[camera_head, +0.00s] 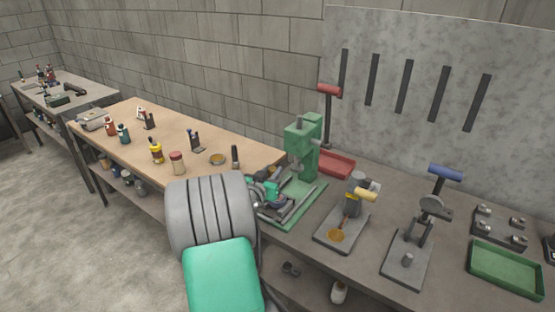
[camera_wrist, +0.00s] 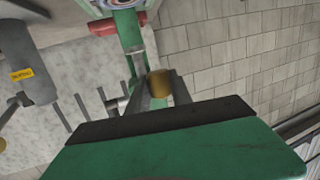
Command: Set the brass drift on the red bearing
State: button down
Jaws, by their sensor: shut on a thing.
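My gripper (camera_wrist: 163,92) is shut on the brass drift (camera_wrist: 160,82), a short brass cylinder held between its two fingers in the wrist view. In the head view my arm reaches toward the green press (camera_head: 303,150), and my gripper sits low in front of it, partly hidden by my arm; I cannot make out the drift there. I cannot make out the red bearing for certain in either view. A red part (camera_wrist: 118,24) shows on or beside green metal in the wrist view, apart from the drift.
Presses with a yellow handle (camera_head: 366,194) and a blue handle (camera_head: 444,173) stand to the right, near a green tray (camera_head: 505,270). Bottles and small tools stand on the wooden bench (camera_head: 205,125) at left.

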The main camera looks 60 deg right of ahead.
jog(key=f+b, duration=0.1)
jog(key=f, duration=0.1)
jog(key=s+f+b, duration=0.1)
jog(key=f, duration=0.1)
jog(key=d+f+b, duration=0.1)
jog(key=f, duration=0.1)
jog(key=shift+s+b, duration=0.3)
jog(key=shift+f+b, duration=0.15)
jog(key=shift+b, duration=0.2)
jog(key=shift+a+b, duration=0.15)
jog(key=shift+b, duration=0.6)
dwell(0.8)
jog(key=shift+f+b, duration=1.25)
jog(key=shift+b, duration=0.5)
dwell(1.5)
jog(key=c, duration=1.1)
grip_release()
